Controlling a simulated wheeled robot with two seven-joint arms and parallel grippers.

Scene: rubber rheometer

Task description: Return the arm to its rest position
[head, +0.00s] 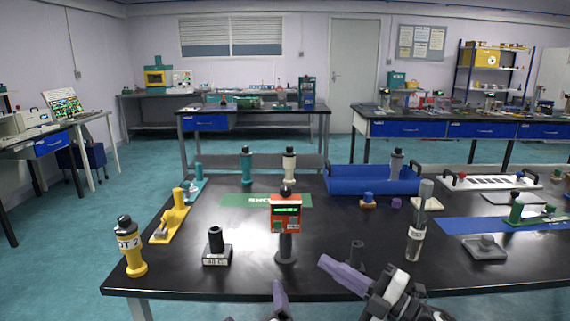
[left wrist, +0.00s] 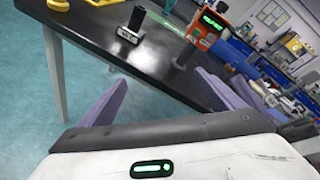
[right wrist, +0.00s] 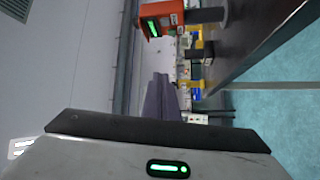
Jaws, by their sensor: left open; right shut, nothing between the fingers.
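My right gripper (head: 328,266) is in front of the table's near edge, right of the orange device. Its purple fingers are closed together and empty, as the right wrist view (right wrist: 160,84) also shows. My left gripper (head: 262,302) is low at the bottom edge of the head view and mostly cut off. In the left wrist view (left wrist: 166,84) its two purple fingers are wide apart with nothing between them. The orange device with a green display (head: 286,212) stands upright on a dark post on the black table (head: 185,268). Neither gripper visibly touches anything.
Near the front edge stand a yellow-black bottle (head: 131,250), a black cylinder on a labelled base (head: 216,248), a dark post (head: 356,254) and a clear tube (head: 416,235). A blue tray (head: 345,181) lies behind. Floor shows left of the table.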

